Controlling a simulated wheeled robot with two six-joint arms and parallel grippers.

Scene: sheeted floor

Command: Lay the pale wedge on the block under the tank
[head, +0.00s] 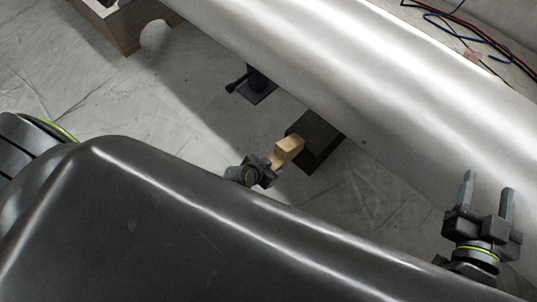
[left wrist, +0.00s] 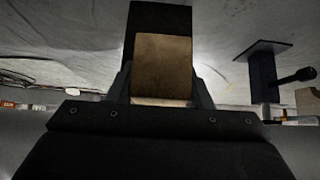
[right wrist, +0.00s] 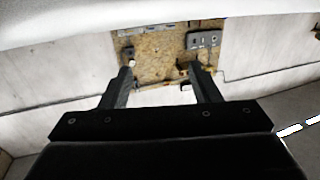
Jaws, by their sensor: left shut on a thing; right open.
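The pale wedge (head: 289,149) is a small light-wood piece held in my left gripper (head: 273,164). In the left wrist view the wedge (left wrist: 163,65) sits between the two fingers, with the dark block (left wrist: 160,16) behind it. In the head view the dark block (head: 318,139) lies on the floor, partly under the silver tank (head: 370,75). The wedge overlaps the block's near left side in the picture; I cannot tell whether they touch. My right gripper (head: 488,190) is open and empty at the right, fingers apart; it shows in the right wrist view (right wrist: 160,85).
A dark stand with a handle (head: 260,85) is on the floor left of the block. A wooden cradle (head: 125,28) is at the upper left. Cables (head: 465,30) lie beyond the tank. A brown board with fittings (right wrist: 165,50) faces my right gripper. Sheeted floor left of the stand is clear.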

